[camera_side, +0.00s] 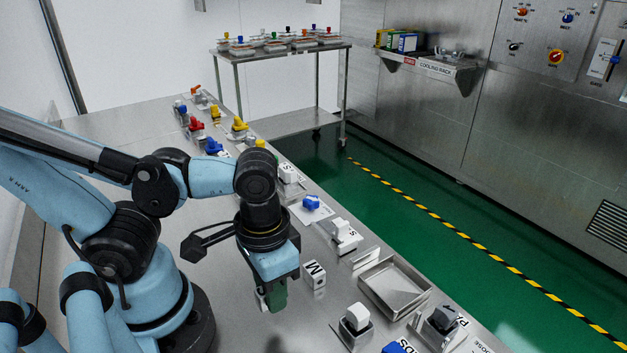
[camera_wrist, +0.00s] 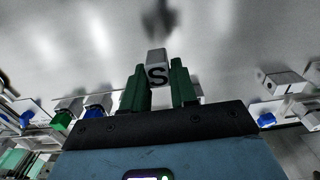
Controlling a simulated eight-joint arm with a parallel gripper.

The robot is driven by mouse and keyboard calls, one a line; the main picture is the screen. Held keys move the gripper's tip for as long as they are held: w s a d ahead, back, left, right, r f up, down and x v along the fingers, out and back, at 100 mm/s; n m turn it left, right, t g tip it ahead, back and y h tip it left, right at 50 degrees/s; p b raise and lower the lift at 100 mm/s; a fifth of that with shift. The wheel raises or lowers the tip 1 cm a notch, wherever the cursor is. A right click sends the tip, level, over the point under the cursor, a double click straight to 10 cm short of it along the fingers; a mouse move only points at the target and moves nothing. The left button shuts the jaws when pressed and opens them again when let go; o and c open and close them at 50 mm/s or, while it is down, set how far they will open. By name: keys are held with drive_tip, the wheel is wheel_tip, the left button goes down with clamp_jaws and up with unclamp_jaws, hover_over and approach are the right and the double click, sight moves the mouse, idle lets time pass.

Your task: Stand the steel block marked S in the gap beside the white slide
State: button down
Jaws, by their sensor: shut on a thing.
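The steel block marked S (camera_wrist: 157,68) is between the two green fingers of my gripper (camera_wrist: 160,85) in the wrist view, its black S facing the camera. White-topped fixtures stand along the bench: one beside an S mark (camera_side: 343,230), one farther back (camera_side: 288,172), and one nearer the front (camera_side: 357,316). I cannot tell which is the white slide, and the gap is not clear.
An empty steel tray (camera_side: 425,300) lies right of the M block. Blue, red and yellow knobs line the bench (camera_side: 110,128) toward the back. The bench's right edge drops to a green floor (camera_side: 400,180).

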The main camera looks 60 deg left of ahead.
sight(275, 326)
drive_tip(key=shift+f, duration=3.25)
drive_tip(key=shift+f, duration=0.15)
drive_tip(key=c, duration=0.9)
unclamp_jaws()
drive_tip(key=shift+r, duration=5.95)
drive_tip(key=w+a+t, duration=0.2)
drive_tip(key=w, duration=0.2)
drive_tip(key=w+a+r+t, duration=0.1)
drive_tip(key=w+a+t, duration=0.1)
drive_tip(key=w+a, duration=0.1)
drive_tip(key=w+a+t, duration=0.3)
drive_tip(key=w, duration=0.3)
drive_tip(key=shift+r, duration=0.35)
